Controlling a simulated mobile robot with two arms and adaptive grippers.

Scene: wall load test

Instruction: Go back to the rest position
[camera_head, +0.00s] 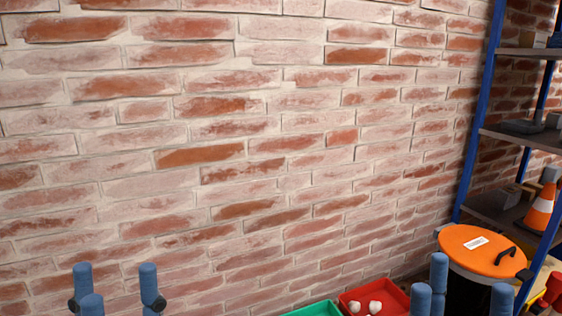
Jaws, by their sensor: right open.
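My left gripper (117,288) shows at the bottom left, with only its blue fingers in view. The fingers stand apart, with brick wall visible between them, so it is open and nothing shows in it. My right gripper (463,290) shows at the bottom right, also as blue fingers standing apart. It is open, and its fingers overlap the view of the orange-lidded drum and the red bin. The rest of both grippers is below the frame. I cannot tell whether the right fingers touch anything.
A brick wall (240,150) fills most of the view. At the bottom are a green bin (315,309) and a red bin (388,296) with pale round pieces. An orange drum lid (482,251) stands at the right, near a blue-post shelf (480,120) with a traffic cone (541,207).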

